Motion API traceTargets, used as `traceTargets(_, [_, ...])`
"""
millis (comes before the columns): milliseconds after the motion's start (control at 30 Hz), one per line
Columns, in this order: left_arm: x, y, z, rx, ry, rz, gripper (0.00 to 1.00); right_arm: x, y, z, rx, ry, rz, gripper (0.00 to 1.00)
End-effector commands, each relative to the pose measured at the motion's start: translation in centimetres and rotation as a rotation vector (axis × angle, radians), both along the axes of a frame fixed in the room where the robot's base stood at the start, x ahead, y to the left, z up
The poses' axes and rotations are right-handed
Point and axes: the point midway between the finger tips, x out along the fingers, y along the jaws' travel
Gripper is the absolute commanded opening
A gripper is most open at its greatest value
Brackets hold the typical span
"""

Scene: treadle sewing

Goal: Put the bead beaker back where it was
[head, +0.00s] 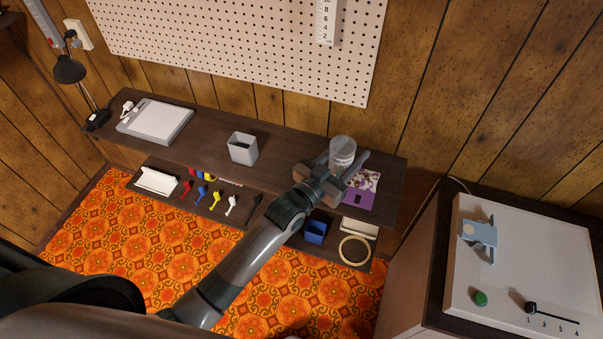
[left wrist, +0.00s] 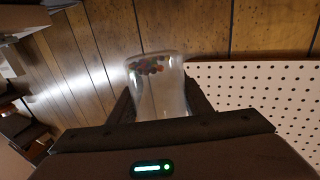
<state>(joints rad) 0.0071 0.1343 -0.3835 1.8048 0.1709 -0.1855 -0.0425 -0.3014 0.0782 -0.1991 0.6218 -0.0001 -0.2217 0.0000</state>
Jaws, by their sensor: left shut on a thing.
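The bead beaker (head: 343,146) is a clear glass vessel with a label, at the right part of the dark wooden shelf in the head view. My left gripper (head: 338,163) is shut on it, with a finger on each side. In the left wrist view the beaker (left wrist: 158,95) stands between the fingers, with several coloured beads gathered at its far end. Whether its base touches the shelf (head: 290,150) I cannot tell. My right gripper is not in view.
A purple patterned card (head: 359,197) lies just right of the gripper. A grey square cup (head: 243,148) and a grey flat device (head: 155,121) stand further left. Below are a blue bin (head: 315,232) and a hoop (head: 355,250). The pegboard (head: 250,40) is behind.

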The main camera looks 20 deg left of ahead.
Motion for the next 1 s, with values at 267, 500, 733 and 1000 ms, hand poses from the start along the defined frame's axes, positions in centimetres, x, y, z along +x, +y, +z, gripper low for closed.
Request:
traceTargets(267, [0.6, -0.2, -0.2, -0.002, 0.000, -0.010, 0.21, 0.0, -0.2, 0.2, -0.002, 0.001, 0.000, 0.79])
traceTargets(500, [0.6, -0.1, -0.3, -0.001, -0.001, -0.010, 0.21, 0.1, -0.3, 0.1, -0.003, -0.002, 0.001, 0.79])
traceTargets(733, [1.1, 1.8, -1.9, 0.000, -0.002, -0.009, 0.21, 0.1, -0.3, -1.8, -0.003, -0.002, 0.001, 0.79])
traceTargets(1000, [2.2, 6.1, -4.8, 0.002, -0.002, -0.009, 0.21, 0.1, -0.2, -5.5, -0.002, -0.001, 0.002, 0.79])
